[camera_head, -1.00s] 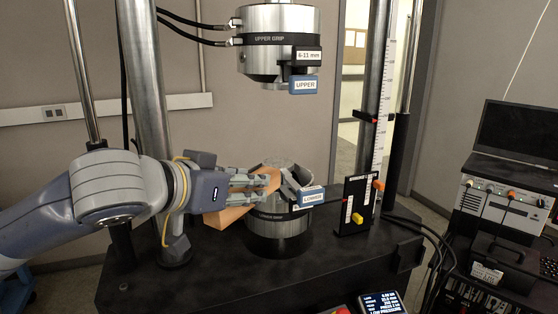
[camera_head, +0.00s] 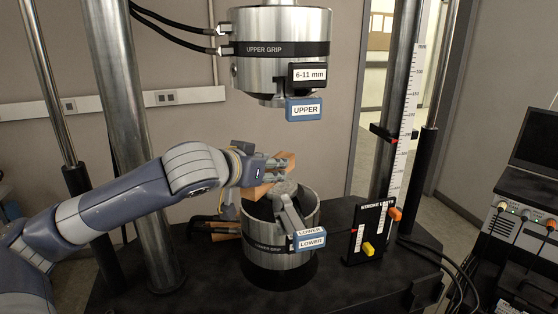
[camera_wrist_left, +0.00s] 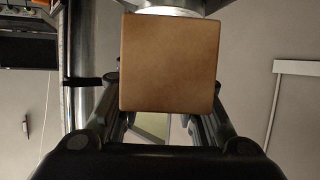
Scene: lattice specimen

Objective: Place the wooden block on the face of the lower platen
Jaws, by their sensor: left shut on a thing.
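My left gripper (camera_head: 276,172) is shut on the wooden block (camera_head: 255,191), an orange-brown block that shows on both sides of the fingers. In the left wrist view the block (camera_wrist_left: 172,62) shows a square brown face between the fingers. The gripper and block are at the back left of the lower grip, a metal cylinder (camera_head: 308,212) with LOWER labels. A round grey face, seemingly the lower platen (camera_head: 285,188), shows at its top, partly hidden by the gripper. I cannot tell whether block and platen touch. My right gripper is not in view.
The upper grip (camera_head: 280,32) hangs above, with a clear gap below it. Steel columns (camera_head: 125,120) stand at both sides. A scale (camera_head: 402,125) and a black panel with orange and yellow knobs (camera_head: 369,232) stand at right. Black hoses (camera_head: 170,22) run at upper left.

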